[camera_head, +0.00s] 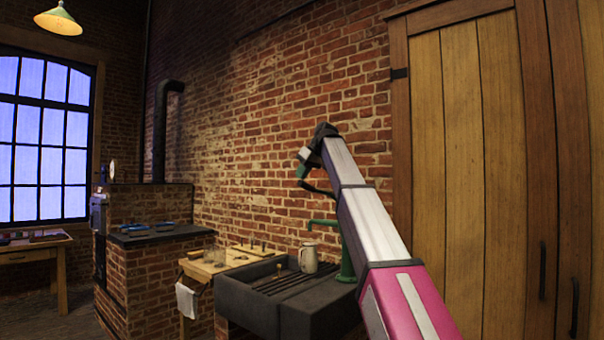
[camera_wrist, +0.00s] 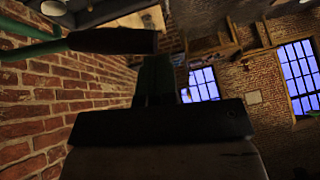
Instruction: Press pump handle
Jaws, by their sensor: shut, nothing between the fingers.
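The green pump (camera_head: 345,262) stands at the back right of the dark sink, partly hidden by my arm. Its spout reaches left over the sink. The pump handle (camera_head: 318,189) shows as a dark bar just under my gripper, its lower part hidden behind my arm. In the wrist view the handle's dark grip (camera_wrist: 112,40) sits on a green rod coming from the left. My gripper (camera_head: 302,172) points down, shut and empty, just above the grip. Its fingers (camera_wrist: 155,66) end close to the grip in the wrist view; I cannot tell if they touch.
A pale jug (camera_head: 308,257) stands in the dark sink (camera_head: 243,302). A wooden table (camera_head: 222,266) with a glass jar and a hanging cloth is to its left, then a brick stove (camera_head: 165,275). The brick wall is close behind the pump. A wooden door (camera_head: 470,150) is at right.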

